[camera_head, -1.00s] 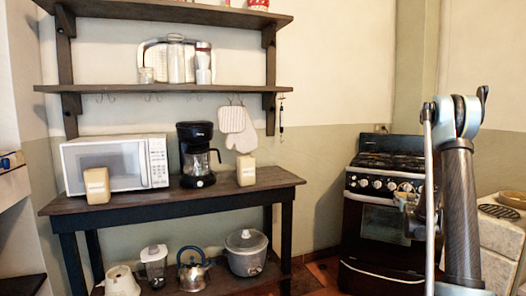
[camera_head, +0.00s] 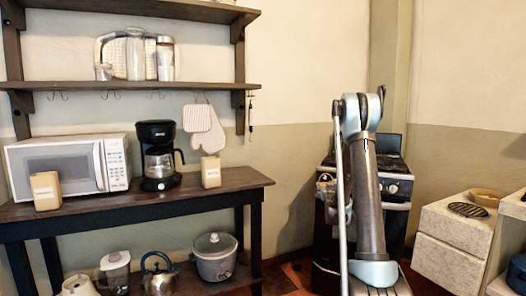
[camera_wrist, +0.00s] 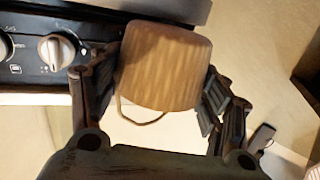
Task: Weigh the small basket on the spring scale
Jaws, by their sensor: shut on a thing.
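The small basket (camera_wrist: 165,68) is tan and ribbed, and in the wrist view it sits between the two dark fingers of my gripper (camera_wrist: 158,92). The fingers are shut on its sides. A thin loop handle (camera_wrist: 142,120) shows at its lower left. In the head view my gripper (camera_head: 327,190) is mostly hidden beside my arm, in front of the stove, and a small light part of the basket (camera_head: 326,178) shows there. A slim dark hanging thing, likely the spring scale (camera_head: 250,108), hangs at the right end of the lower wall shelf (camera_head: 180,85).
The stove (camera_head: 397,188) stands close behind my arm; its knobs show in the wrist view. A dark table (camera_head: 130,208) at left carries a microwave (camera_head: 70,165), a coffee maker (camera_head: 157,155) and two canisters. Mitts (camera_head: 205,130) hang beside the scale. A pale block counter (camera_head: 450,230) stands at right.

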